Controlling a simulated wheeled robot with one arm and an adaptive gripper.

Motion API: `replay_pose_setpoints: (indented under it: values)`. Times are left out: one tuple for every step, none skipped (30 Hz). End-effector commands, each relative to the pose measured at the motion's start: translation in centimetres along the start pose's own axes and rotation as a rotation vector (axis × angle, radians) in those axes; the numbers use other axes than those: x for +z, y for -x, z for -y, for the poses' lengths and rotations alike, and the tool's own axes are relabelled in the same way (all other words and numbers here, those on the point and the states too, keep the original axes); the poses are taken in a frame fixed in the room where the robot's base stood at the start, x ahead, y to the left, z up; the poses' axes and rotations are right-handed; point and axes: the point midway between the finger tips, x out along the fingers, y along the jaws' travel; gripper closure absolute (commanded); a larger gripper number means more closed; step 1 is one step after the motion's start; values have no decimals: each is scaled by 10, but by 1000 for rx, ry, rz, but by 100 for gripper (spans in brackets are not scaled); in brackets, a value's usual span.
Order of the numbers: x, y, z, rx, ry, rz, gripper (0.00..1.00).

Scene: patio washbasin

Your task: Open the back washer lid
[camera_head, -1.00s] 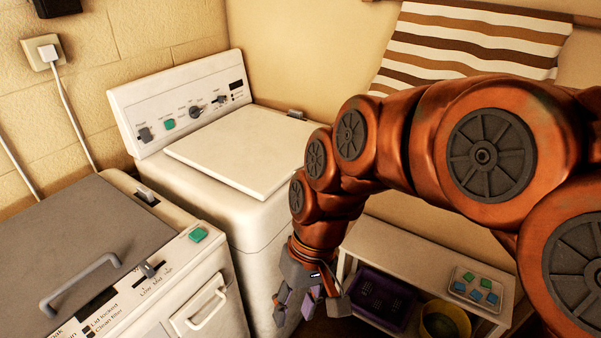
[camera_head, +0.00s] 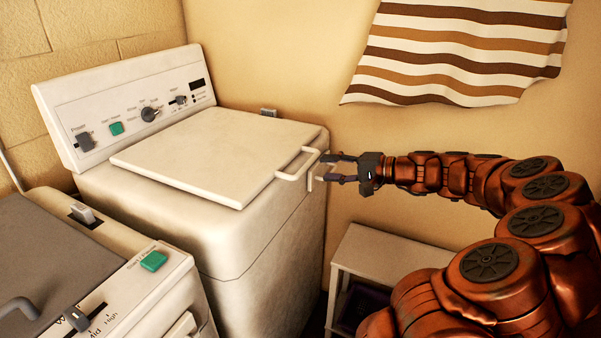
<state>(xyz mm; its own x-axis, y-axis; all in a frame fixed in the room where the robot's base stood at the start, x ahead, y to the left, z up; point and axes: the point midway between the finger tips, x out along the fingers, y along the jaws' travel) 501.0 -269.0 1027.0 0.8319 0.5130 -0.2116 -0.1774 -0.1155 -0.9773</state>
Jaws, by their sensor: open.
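The back washer (camera_head: 245,235) is a white top-loader with a control panel along its back left side. Its flat white lid (camera_head: 215,148) is down. A white bar handle (camera_head: 298,165) stands out from the lid's right edge. My gripper (camera_head: 325,168) is open and points left, right beside the handle at the washer's right edge. Its two fingers lie just right of the handle; whether they touch it or overlap it I cannot tell. Nothing is held.
A front machine with a grey lid (camera_head: 45,265) and a green button stands at lower left. A white shelf (camera_head: 390,257) stands below my arm on the right. A striped cloth (camera_head: 460,50) hangs on the wall behind. The space above the back washer's lid is clear.

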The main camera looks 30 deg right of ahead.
Motion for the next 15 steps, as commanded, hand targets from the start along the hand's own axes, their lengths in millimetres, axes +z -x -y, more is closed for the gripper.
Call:
replay_pose_setpoints:
  values:
    - [-4, 1, -3, -7, -6, -9, 59]
    - [-5, 0, -3, -10, -8, -11, 59]
    - [-6, -3, -3, -11, -9, -12, 59]
    - [-5, -6, -2, -12, -9, -10, 59]
    - [-5, -10, -2, -12, -8, -8, 59]
    - [-4, -16, -1, -11, -7, -4, 59]
    - [-3, -21, -1, -10, -7, -3, 59]
    - [-3, -25, -1, -10, -8, -3, 59]
    - [-3, -32, -1, -9, -8, -4, 59]
    - [-4, -37, -1, -9, -7, -4, 59]
    - [-4, -41, -1, -8, -7, -4, 59]
    - [-3, -47, -1, -8, -7, -4, 59]
    - [-3, -51, -1, -9, -7, -3, 59]
    - [-3, -55, -1, -9, -8, -3, 59]
    - [-3, -59, -1, -9, -6, -3, 59]
